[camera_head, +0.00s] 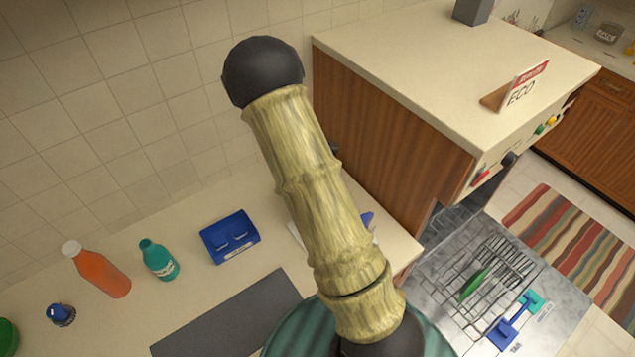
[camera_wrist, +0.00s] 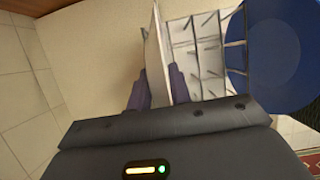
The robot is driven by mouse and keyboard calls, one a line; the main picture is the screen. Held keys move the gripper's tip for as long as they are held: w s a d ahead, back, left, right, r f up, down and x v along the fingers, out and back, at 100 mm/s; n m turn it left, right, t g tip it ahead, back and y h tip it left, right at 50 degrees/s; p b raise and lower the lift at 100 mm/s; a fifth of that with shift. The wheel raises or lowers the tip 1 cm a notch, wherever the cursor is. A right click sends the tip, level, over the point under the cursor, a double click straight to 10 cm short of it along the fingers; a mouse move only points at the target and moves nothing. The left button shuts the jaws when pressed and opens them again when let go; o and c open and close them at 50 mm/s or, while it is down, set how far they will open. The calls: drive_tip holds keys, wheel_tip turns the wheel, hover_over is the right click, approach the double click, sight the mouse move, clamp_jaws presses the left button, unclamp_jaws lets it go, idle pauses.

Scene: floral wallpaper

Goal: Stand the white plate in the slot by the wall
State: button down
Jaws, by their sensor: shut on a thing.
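In the wrist view the white plate (camera_wrist: 157,55) is seen nearly edge-on, upright, between the two dark fingers of my gripper (camera_wrist: 158,88), which is shut on it. A pale rack (camera_wrist: 208,52) with several slots and thin dividers is just right of the plate. The plate is along the rack's left side; I cannot tell whether its lower edge is inside a slot. A blue round plate (camera_wrist: 285,50) is at the rack's right side. In the head view my arm hides the gripper, the white plate and most of the rack.
The tiled wall (camera_wrist: 22,75) is left in the wrist view. On the counter are a blue holder (camera_head: 230,237), a teal bottle (camera_head: 158,260), an orange bottle (camera_head: 100,270) and a dark mat (camera_head: 235,318). A wood-sided cabinet (camera_head: 385,140) rises right of my arm.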

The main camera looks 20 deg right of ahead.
drive_tip(key=shift+f+b, duration=0.35)
drive_tip(key=shift+f, duration=0.45)
drive_tip(key=shift+s+r, duration=0.1)
drive_tip(key=c, duration=1.2)
unclamp_jaws()
drive_tip(key=b+v, duration=0.3)
drive_tip(key=v, duration=1.4)
drive_tip(key=shift+s+r, duration=0.1)
